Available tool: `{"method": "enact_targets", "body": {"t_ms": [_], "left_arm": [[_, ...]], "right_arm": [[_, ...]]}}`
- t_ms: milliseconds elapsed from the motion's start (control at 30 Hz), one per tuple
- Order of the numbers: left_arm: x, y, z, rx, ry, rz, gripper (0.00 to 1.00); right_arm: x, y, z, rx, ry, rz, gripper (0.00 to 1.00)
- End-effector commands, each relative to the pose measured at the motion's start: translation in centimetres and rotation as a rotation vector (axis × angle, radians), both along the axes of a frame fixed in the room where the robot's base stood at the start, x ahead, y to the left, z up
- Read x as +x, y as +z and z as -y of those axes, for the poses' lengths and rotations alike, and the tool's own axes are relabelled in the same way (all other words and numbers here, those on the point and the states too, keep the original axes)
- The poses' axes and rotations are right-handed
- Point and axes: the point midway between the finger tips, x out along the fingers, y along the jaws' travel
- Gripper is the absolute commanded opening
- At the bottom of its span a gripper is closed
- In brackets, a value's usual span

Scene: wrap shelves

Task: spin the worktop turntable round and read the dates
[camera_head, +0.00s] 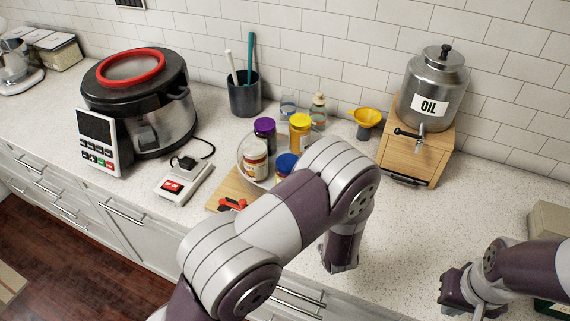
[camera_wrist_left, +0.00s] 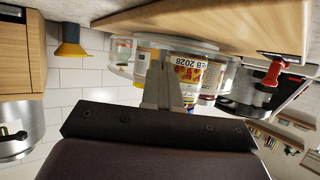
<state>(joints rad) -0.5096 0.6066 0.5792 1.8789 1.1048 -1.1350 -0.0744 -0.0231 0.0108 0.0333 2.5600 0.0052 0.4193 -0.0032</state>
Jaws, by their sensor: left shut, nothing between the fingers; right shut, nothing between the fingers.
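The round turntable (camera_head: 241,163) stands on the worktop, partly hidden behind my left arm. It holds a purple-lidded jar (camera_head: 265,132), a yellow-lidded jar (camera_head: 300,128), a white jar with a red label (camera_head: 255,160) and a blue-lidded jar (camera_head: 286,164). In the left wrist view, which is upside down, my left gripper (camera_wrist_left: 165,75) is shut in front of the turntable's rim (camera_wrist_left: 165,43) and a jar label (camera_wrist_left: 187,72) reading "EB 2028", its first letter cut off. Contact cannot be told. My right gripper (camera_head: 480,307) is shut, low at the right.
A wooden board (camera_head: 229,190) with a red-and-black item (camera_head: 233,205) lies by the turntable. A cooker (camera_head: 140,105) and a small scale-like device (camera_head: 184,182) stand left. A yellow funnel (camera_head: 367,119) and an oil dispenser (camera_head: 435,85) on a wooden stand (camera_head: 415,153) are right. The right-middle worktop is clear.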

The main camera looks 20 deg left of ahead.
Motion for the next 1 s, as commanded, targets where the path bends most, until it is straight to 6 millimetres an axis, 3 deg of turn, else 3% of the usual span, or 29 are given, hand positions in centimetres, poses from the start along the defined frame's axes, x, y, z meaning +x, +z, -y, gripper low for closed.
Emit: {"method": "enact_targets", "body": {"t_ms": [567,1000], "left_arm": [[1.0,0.0,-1.0,0.000,0.001,0.000,0.00],[-0.5,0.0,-2.2,0.001,0.001,-0.002,0.00]], "right_arm": [[0.0,-0.1,0.0,0.000,0.000,0.000,0.00],[0.0,0.2,0.0,0.000,0.000,0.000,0.00]]}}
